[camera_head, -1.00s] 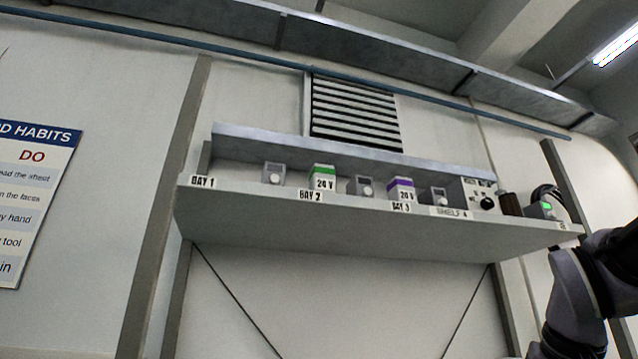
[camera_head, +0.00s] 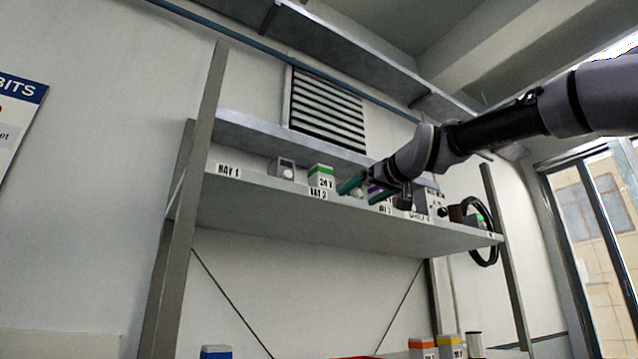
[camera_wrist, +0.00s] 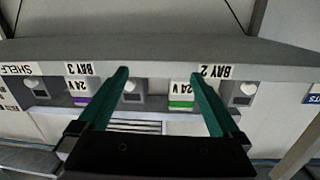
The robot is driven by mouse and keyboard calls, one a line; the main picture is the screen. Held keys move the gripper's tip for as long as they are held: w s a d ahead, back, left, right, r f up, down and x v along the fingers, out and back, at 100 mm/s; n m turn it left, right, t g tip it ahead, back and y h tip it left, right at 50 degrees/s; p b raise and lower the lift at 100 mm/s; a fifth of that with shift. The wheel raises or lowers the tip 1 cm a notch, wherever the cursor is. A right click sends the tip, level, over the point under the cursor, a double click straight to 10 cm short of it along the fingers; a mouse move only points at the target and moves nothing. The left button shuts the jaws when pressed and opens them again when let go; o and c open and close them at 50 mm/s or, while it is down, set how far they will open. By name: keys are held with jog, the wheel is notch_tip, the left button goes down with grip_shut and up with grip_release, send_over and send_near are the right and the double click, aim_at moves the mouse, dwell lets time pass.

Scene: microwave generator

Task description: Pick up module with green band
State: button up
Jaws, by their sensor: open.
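The module with the green band (camera_head: 321,176) is a white box marked 24 V, standing on the shelf above the BAY 2 label. In the wrist view the green-banded module (camera_wrist: 181,94) appears upside down, close to the inner side of the right finger. My gripper (camera_head: 364,190) is open and empty, in front of the shelf to the right of that module. In the wrist view its two green fingers (camera_wrist: 158,75) are spread wide. The purple-banded module (camera_wrist: 80,90) is near the left finger; in the head view my gripper partly hides it.
Grey units with round knobs (camera_head: 282,168) stand between the modules. The shelf (camera_head: 260,205) has a front edge with labels. A black cable loop (camera_head: 484,232) hangs at its right end. Blue (camera_head: 216,352), orange (camera_head: 422,347) and yellow (camera_head: 450,345) topped boxes show below.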

aim_at(326, 169)
jog(key=w+a+r, duration=0.1)
jog(key=a+r, duration=0.1)
jog(key=r, duration=0.1)
jog(key=w+a+r+n+t+y, duration=0.1)
jog(key=a+r, duration=0.1)
jog(key=r, duration=0.1)
jog(key=w+a+r+y, duration=0.1)
jog(key=a+r, duration=0.2)
jog(key=shift+w+r+n, duration=0.2)
jog(key=shift+r+n, duration=0.15)
jog(key=shift+n, duration=0.05)
jog(key=shift+x, duration=3.15)
jog(key=shift+r, duration=0.15)
grip_shut()
jog(key=shift+d+r, duration=0.1)
notch_tip(326, 169, up, 10)
jog(key=shift+f, duration=0.1)
